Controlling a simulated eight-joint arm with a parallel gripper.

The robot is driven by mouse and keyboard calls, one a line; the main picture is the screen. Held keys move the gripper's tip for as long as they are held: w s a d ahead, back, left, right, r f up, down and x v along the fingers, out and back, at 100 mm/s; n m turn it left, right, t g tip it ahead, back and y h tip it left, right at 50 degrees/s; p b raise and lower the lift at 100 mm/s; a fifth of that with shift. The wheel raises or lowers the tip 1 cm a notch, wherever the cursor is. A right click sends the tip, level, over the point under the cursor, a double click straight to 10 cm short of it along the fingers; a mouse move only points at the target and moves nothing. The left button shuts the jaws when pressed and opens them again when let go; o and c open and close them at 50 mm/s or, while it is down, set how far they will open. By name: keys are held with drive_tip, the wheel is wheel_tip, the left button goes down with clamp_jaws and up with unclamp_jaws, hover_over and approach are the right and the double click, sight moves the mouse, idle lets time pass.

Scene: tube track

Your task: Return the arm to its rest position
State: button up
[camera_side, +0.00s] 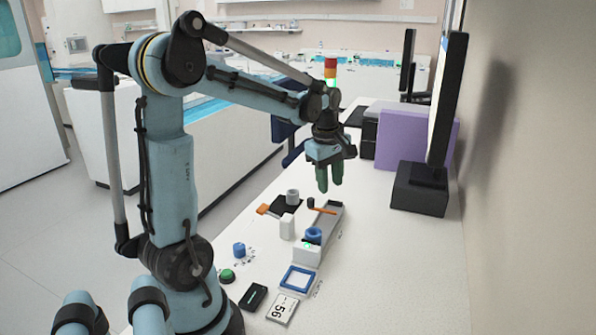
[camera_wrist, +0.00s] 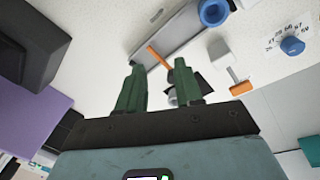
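My gripper (camera_side: 330,187) hangs above the white bench, fingers pointing down, over the far end of the grey track (camera_side: 328,218). Its two green fingers are apart with nothing between them, as the wrist view (camera_wrist: 158,66) also shows. A blue ring (camera_side: 313,235) sits at the near end of the track, and it shows at the top of the wrist view (camera_wrist: 213,12). An orange stick (camera_side: 322,211) lies across the track. A grey ring (camera_side: 292,197) stands on a black pad beside the track; in the wrist view it is partly hidden behind a finger.
A monitor on a black base (camera_side: 420,190) and a purple panel (camera_side: 415,140) stand right of my gripper. A white block (camera_side: 287,227), blue knob (camera_side: 239,250), green button (camera_side: 227,275) and blue square frame (camera_side: 298,278) are nearer my base.

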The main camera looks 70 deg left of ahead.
drive_tip(key=s+d+m+t, duration=0.2)
drive_tip(key=d+m, duration=0.8)
drive_tip(key=s+d+m+t, duration=0.3)
drive_tip(key=d+m, duration=0.6)
drive_tip(key=m, duration=0.1)
drive_tip(key=shift+s+d+r+t+h, duration=0.3)
drive_tip(key=shift+d+r+h, duration=0.05)
drive_tip(key=shift+h, duration=0.05)
